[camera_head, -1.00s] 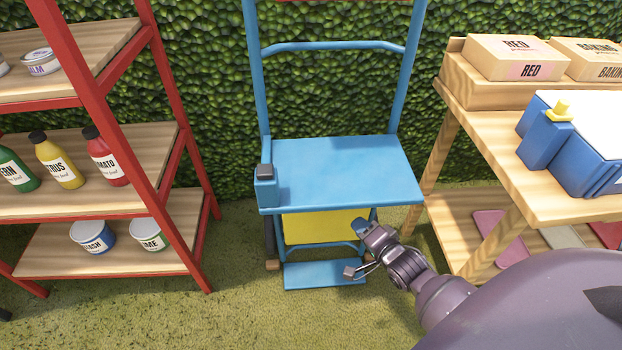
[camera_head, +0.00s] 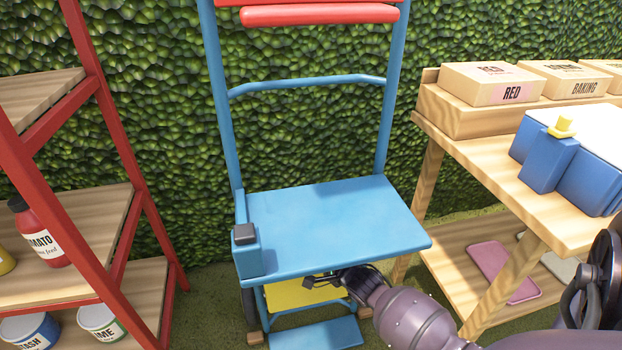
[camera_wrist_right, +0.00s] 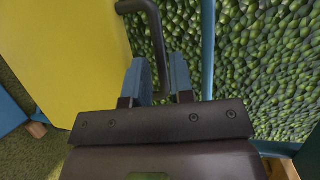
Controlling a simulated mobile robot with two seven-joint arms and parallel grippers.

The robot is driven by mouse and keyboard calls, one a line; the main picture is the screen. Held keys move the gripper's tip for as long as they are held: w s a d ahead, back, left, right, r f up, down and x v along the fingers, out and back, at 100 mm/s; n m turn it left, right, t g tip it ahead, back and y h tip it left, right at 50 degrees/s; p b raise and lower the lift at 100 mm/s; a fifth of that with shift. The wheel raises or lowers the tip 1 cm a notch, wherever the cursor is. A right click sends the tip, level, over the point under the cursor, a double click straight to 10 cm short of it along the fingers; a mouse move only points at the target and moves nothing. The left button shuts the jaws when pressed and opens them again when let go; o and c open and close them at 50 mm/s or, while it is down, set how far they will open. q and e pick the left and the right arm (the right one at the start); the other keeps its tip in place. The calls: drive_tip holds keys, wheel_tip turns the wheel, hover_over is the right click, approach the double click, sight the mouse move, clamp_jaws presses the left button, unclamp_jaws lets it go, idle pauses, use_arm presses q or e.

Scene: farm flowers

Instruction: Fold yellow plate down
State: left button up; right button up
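The yellow plate (camera_head: 300,292) is partly visible beneath the blue shelf (camera_head: 330,225) of an upright blue frame; the shelf hides its upper part. The plate (camera_wrist_right: 75,50) fills the left of the right wrist view. A dark bent bar (camera_wrist_right: 155,28) stands beside it and runs down between the blue fingers of my right gripper (camera_wrist_right: 160,78). The fingers are apart, with the bar between them and small gaps visible. In the head view my right gripper (camera_head: 352,277) is under the shelf's front edge, at the plate's right. My left gripper is out of view.
A red-framed rack (camera_head: 118,150) with bottles and tubs stands left. A wooden table (camera_head: 525,185) with boxes and a blue container (camera_head: 560,165) stands right. A blue footboard (camera_head: 318,336) lies low in front of the frame. A hedge closes off the back.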

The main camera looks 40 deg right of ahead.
drive_tip(key=shift+b+x, duration=0.45)
drive_tip(key=shift+x, duration=1.25)
clamp_jaws()
